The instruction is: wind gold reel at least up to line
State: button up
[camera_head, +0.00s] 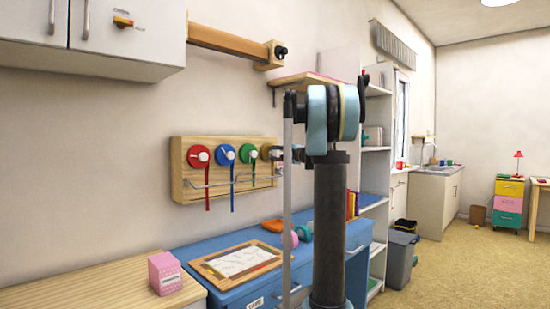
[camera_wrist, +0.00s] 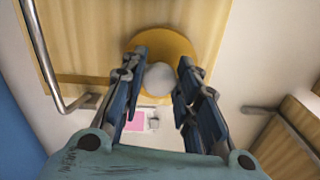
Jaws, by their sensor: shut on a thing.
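The gold reel (camera_head: 265,152) is the rightmost reel on a wooden wall board (camera_head: 185,188). In the wrist view the gold reel (camera_wrist: 182,43) is a round disc with a pale knob (camera_wrist: 158,80) at its middle. My gripper (camera_wrist: 161,72) has its two dark fingers on either side of the knob, closed on it. In the head view my gripper (camera_head: 280,153) is at the board's right end and partly covers the gold reel. I cannot make out the gold ribbon's hanging end or the line.
Red (camera_head: 198,156), blue (camera_head: 224,154) and green (camera_head: 248,153) reels with hanging ribbons sit to the left. A metal rail (camera_head: 218,183) runs in front of the board; it also passes close in the wrist view (camera_wrist: 42,55). A blue desk (camera_head: 225,290) stands below.

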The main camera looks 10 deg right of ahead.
jog(key=shift+s+f+n, duration=0.1)
jog(key=shift+f+n, duration=0.05)
jog(key=shift+n, duration=0.35)
jog(key=o, duration=1)
jog(key=shift+o, duration=0.2)
jog(key=shift+s+d, duration=0.15)
jog(key=shift+s, duration=0.05)
jog(key=v, duration=1.1)
jog(key=shift+s, duration=0.1)
